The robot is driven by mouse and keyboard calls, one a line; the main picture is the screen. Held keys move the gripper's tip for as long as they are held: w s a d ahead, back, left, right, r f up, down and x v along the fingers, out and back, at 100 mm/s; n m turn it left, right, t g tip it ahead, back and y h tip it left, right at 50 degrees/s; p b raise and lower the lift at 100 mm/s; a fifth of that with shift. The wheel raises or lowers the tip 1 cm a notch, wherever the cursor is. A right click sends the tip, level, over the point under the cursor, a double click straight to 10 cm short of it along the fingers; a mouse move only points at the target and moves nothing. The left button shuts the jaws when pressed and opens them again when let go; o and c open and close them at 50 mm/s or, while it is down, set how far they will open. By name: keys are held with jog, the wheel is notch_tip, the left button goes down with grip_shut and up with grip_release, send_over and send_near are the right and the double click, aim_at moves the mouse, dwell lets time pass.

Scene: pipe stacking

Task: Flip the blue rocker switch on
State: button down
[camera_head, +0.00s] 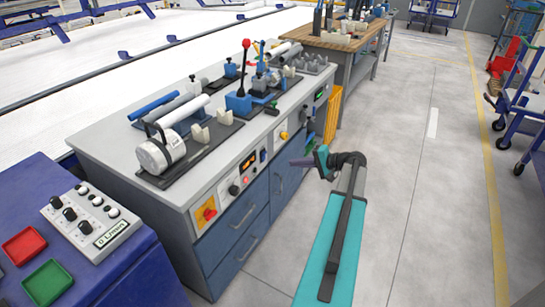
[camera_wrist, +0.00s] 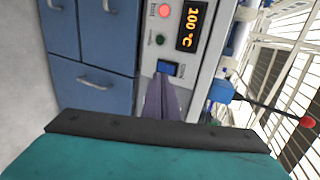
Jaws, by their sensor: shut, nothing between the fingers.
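The blue rocker switch (camera_wrist: 167,68) is set in the light front panel of the workbench, beside the orange display reading 100 °C (camera_wrist: 192,27). In the head view the switch (camera_head: 263,155) is a small dark blue patch right of the display. My gripper (camera_wrist: 160,78) is shut and empty, with its purple-grey fingertips right by the switch's lower edge in the wrist view. I cannot tell whether they touch it. In the head view my gripper (camera_head: 292,162) points left toward the bench front. Which way the rocker is tilted is too small to tell.
A red button (camera_wrist: 164,10) and a green button (camera_wrist: 160,40) sit near the switch. Blue drawers (camera_head: 240,225) with handles lie below the panel. The bench top (camera_head: 110,145) carries pipes and clamps. A red-knobbed lever (camera_head: 246,70) stands on it.

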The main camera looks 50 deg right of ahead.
jog(key=shift+s+d+r, duration=0.35)
jog(key=shift+d+r, duration=0.2)
jog(key=shift+d, duration=0.1)
jog(key=shift+w, duration=0.15)
jog(key=p, duration=0.1)
send_near(265, 155)
notch_tip(265, 155, down, 3)
jog(key=w, duration=0.2)
jog(key=shift+w+a+r+p, duration=0.25)
jog(key=shift+w+a, duration=0.2)
jog(key=shift+w, duration=0.3)
jog(key=shift+w+a+r+p, duration=0.15)
jog(key=shift+w+a+p, duration=0.2)
jog(key=shift+w, duration=0.4)
jog(key=shift+a, duration=0.1)
